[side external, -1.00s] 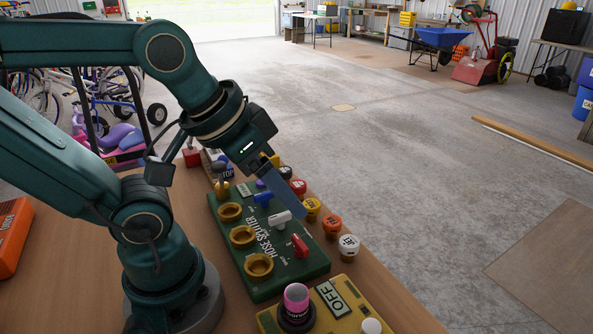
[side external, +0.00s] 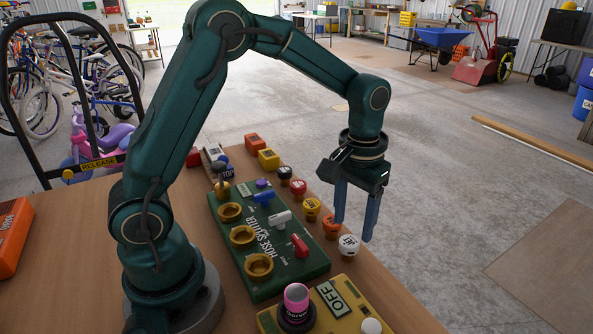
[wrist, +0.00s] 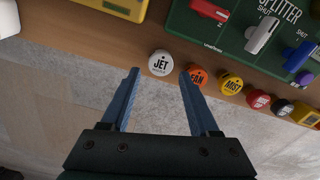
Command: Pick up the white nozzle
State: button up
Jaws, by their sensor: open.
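The white nozzle (side external: 348,247), a round knob marked JET, stands at the table's right edge in the side view. In the wrist view the white nozzle (wrist: 161,63) is ahead of the fingertips, between their lines and nearer the left one. My gripper (side external: 353,231) points down with its two blue fingers apart and nothing between them. In the side view its tips overlap the nozzle's surroundings, one to each side of it. In the wrist view my gripper (wrist: 158,71) is open and empty. Contact with the nozzle does not show.
An orange FAN nozzle (wrist: 196,77) sits close beside the white one, then a yellow MIST nozzle (wrist: 231,84) and several others in a row. The green hose splitter board (side external: 287,278) and a yellow OFF box (side external: 352,311) lie on the table. Concrete floor lies beyond the edge.

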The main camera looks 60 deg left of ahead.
aim_at(350, 241)
jog(key=shift+s+f, duration=0.1)
jog(key=shift+f, duration=2.65)
grip_shut()
jog(key=shift+r, duration=0.1)
